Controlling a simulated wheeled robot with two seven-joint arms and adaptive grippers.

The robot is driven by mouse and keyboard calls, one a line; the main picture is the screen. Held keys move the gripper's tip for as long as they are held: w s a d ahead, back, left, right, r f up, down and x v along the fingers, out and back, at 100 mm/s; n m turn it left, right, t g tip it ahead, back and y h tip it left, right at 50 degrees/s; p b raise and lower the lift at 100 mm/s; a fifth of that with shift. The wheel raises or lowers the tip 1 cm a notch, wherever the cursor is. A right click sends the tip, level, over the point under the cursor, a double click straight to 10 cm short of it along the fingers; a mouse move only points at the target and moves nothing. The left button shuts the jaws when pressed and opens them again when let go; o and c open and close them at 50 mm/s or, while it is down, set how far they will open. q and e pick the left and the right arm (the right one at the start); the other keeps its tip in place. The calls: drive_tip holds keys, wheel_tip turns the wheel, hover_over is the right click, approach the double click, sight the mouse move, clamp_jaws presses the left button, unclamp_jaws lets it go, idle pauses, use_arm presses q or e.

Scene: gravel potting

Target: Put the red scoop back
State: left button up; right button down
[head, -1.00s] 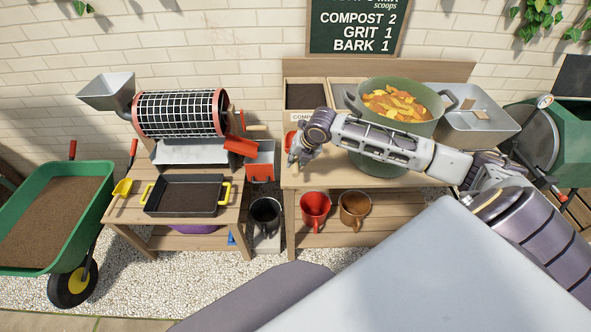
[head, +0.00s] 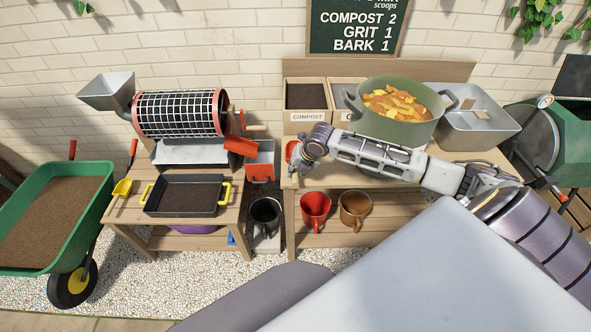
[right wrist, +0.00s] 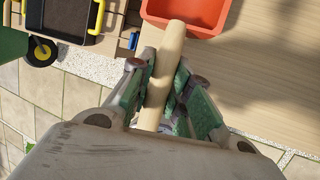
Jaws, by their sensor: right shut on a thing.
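The red scoop (right wrist: 187,14) shows at the top of the right wrist view, with its pale wooden handle (right wrist: 166,60) running down from it. My right gripper (right wrist: 163,85) is shut on that handle, with a green-padded finger on each side. In the head view a bit of the red scoop (head: 291,149) shows beside my right gripper (head: 294,170), at the left end of the wooden bench (head: 345,178). The scoop is low at the bench top; I cannot tell whether it touches it. My left gripper is not in view.
A compost bin (head: 306,118) stands behind the gripper. A red mug (head: 315,207) and a brown mug (head: 354,208) are below the bench top. A black tray (head: 183,211) sits on the left table.

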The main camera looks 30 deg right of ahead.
drive_tip(key=c, duration=1.3)
unclamp_jaws()
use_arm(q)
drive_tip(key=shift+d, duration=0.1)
use_arm(e)
drive_tip(key=shift+r, duration=0.1)
drive_tip(key=shift+v, duration=0.8)
drive_tip(key=v, duration=0.3)
drive_tip(key=shift+s+d+r, duration=0.1)
drive_tip(key=shift+r, duration=0.05)
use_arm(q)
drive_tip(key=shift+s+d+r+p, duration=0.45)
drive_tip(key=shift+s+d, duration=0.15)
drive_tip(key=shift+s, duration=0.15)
use_arm(e)
drive_tip(key=shift+v, duration=3.45)
